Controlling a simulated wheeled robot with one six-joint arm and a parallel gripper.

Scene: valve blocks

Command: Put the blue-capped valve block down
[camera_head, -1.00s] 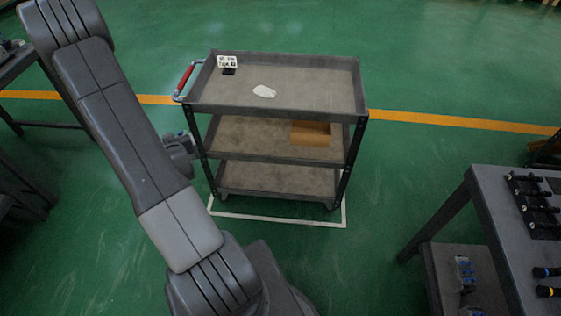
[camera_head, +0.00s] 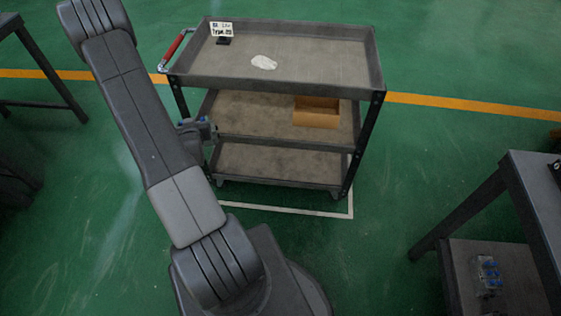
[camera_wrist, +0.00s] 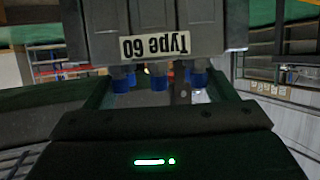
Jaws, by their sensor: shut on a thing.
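The blue-capped valve block (camera_wrist: 165,22) fills the upper middle of the wrist view, grey, with a label reading "Type 60" that appears upside down. Several blue caps point toward my gripper (camera_wrist: 165,95), whose fingers are shut on the block. In the head view, part of the held block (camera_head: 196,130) shows beside my arm, in front of the cart's left side; the fingers are mostly hidden there. A grey three-shelf cart (camera_head: 365,82) stands ahead. Its top tray carries a small sign (camera_head: 222,30) and a white patch (camera_head: 263,62).
An open cardboard box (camera_head: 316,113) sits on the cart's middle shelf. The cart's red handle (camera_head: 173,46) is at its left. A table (camera_head: 540,190) stands at the right, with another blue-capped block (camera_head: 488,272) on its lower shelf. Most of the top tray is clear.

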